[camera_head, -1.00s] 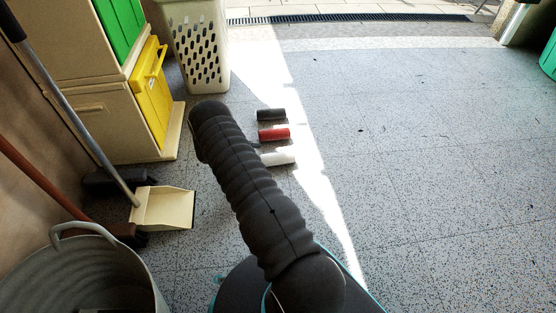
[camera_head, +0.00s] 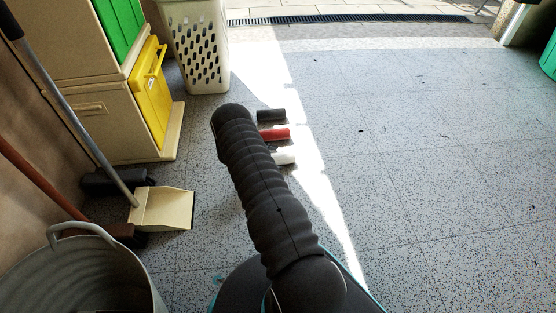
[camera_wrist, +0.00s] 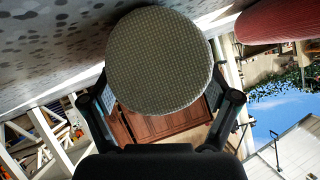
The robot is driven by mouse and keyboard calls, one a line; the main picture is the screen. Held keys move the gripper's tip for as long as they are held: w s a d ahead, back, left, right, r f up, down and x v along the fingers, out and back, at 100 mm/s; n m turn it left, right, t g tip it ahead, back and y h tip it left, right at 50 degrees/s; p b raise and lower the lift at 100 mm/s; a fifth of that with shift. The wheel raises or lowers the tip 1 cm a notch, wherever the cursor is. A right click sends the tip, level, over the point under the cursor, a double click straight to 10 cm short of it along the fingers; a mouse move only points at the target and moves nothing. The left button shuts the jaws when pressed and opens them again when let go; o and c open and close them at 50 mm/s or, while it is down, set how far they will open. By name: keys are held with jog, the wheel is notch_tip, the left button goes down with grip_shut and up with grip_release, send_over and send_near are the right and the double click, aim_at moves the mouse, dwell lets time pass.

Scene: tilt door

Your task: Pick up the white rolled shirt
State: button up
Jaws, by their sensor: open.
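The white rolled shirt (camera_head: 284,158) lies on the floor, the nearest of three rolls, its left part hidden behind my arm in the head view. In the wrist view a round, woven, beige-grey roll end (camera_wrist: 158,62), which appears to be the white shirt in shade, faces the camera close up. My gripper (camera_wrist: 160,103) is open, with one finger on each side of this end. I cannot tell whether the fingers touch it. In the head view my gripper is hidden behind my dark arm.
A red roll (camera_head: 275,134) and a dark roll (camera_head: 271,115) lie just beyond the white one. The red roll also shows in the wrist view (camera_wrist: 278,22). A dustpan (camera_head: 162,208), a bucket (camera_head: 95,275) and a laundry basket (camera_head: 200,45) stand left. The floor at right is clear.

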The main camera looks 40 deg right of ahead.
jog(key=c, duration=1.3)
jog(key=shift+r, duration=0.15)
